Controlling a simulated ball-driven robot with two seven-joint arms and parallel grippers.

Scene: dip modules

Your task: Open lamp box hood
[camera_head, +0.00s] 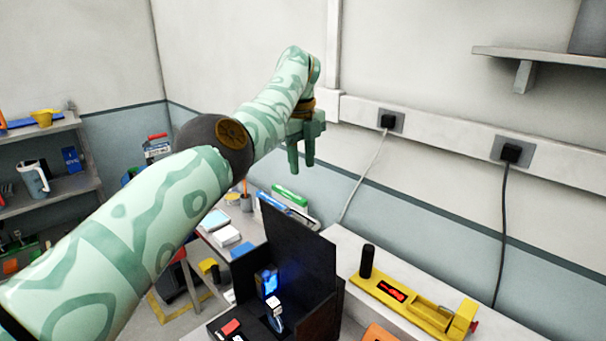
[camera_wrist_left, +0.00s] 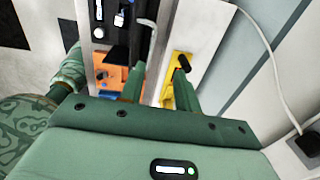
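The lamp box (camera_head: 318,312) is black and stands at the lower middle of the head view. A tall black panel (camera_head: 300,240) stands upright at its back, and a blue glow shows in front of this panel. The box looks open toward me; I cannot tell which panel is the hood. My left gripper (camera_head: 301,163) hangs above and behind the box, fingers pointing down, touching nothing. In the left wrist view its two fingers (camera_wrist_left: 159,88) are apart with nothing held between them. My right gripper is not in view.
A yellow device (camera_head: 412,302) with a black knob sits on the bench right of the box. An orange item (camera_head: 379,334) lies at the front edge. Shelves (camera_head: 50,190) stand left. Two plugs with cables (camera_head: 511,152) are on the wall rail. Air around the gripper is clear.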

